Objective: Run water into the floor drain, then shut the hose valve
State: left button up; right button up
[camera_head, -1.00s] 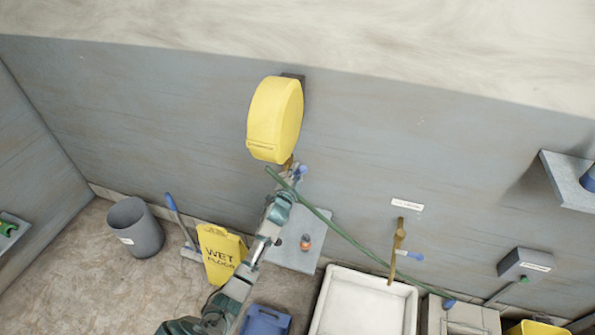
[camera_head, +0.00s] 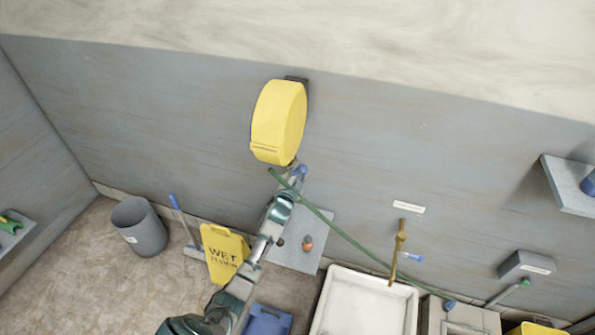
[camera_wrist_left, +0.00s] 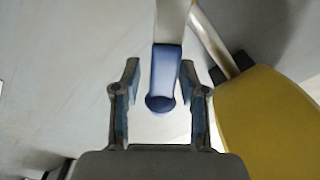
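A yellow hose reel (camera_head: 279,122) is mounted on the grey wall. A green hose (camera_head: 345,236) runs from beneath it down to the right, past a white basin. A blue valve lever (camera_head: 302,170) is just below the reel; it also shows in the wrist view (camera_wrist_left: 163,80). My left gripper (camera_head: 294,180) is at this lever. In the wrist view its fingers (camera_wrist_left: 162,97) are open on either side of the lever, with gaps on both sides. The yellow reel (camera_wrist_left: 268,122) fills the right of that view. I cannot make out the floor drain. My right gripper is not in view.
A white basin (camera_head: 318,318) stands below a brass tap (camera_head: 398,250) with a blue handle. A wet-floor sign (camera_head: 223,252), a grey bin (camera_head: 140,228) and a blue-handled brush (camera_head: 183,222) stand at the left. A shelf (camera_head: 570,185) juts out at the right.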

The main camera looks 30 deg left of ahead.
pick_arm(q)
jog(key=shift+r, duration=0.1)
jog(key=shift+s, duration=0.2)
jog(key=v, duration=1.1)
jog(key=shift+s+d, duration=0.3)
jog(key=shift+d, duration=0.05)
jog(key=shift+a, duration=0.15)
